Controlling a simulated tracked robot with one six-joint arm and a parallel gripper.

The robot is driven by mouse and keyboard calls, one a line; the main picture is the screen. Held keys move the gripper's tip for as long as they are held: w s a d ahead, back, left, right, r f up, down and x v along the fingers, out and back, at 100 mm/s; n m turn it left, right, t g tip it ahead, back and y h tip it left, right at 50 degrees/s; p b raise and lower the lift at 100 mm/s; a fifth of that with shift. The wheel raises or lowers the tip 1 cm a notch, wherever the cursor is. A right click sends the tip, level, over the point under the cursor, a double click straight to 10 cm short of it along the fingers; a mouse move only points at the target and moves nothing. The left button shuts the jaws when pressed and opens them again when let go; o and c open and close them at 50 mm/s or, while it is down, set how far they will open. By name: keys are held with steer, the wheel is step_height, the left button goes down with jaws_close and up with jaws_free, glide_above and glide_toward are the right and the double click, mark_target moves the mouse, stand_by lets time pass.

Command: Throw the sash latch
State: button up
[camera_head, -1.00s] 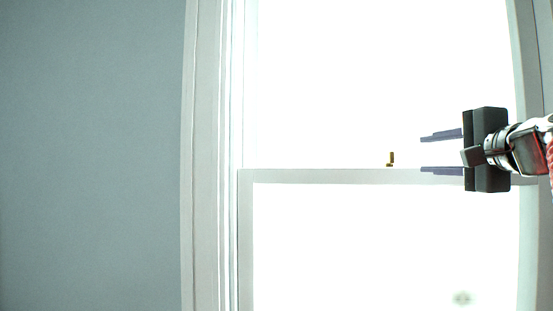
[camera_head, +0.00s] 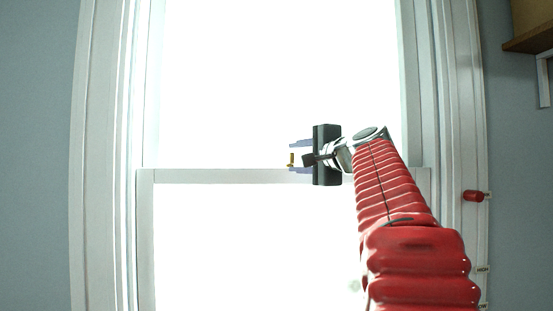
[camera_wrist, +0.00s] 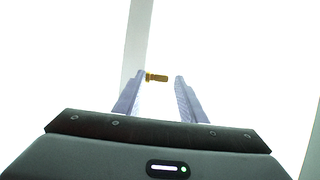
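The sash latch (camera_head: 291,160) is a small brass piece standing on the meeting rail (camera_head: 215,176) of the window. In the wrist view the latch (camera_wrist: 157,77) lies between the two fingertips, closer to the left one; I cannot tell whether it touches that finger. My gripper (camera_head: 292,157) reaches in from the right, one finger above the other, with the latch at the tips. In the wrist view my gripper (camera_wrist: 161,77) is open, with bright space between its bluish fingers.
The white window frame (camera_head: 96,150) stands upright on the left, with bright glass above and below the rail. A red object (camera_head: 474,196) sits on the right side trim. A wooden shelf (camera_head: 530,40) juts out at the upper right.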

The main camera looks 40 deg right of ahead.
steer(key=shift+x, duration=0.75)
steer(key=shift+c, duration=0.2)
steer(key=c, duration=0.9)
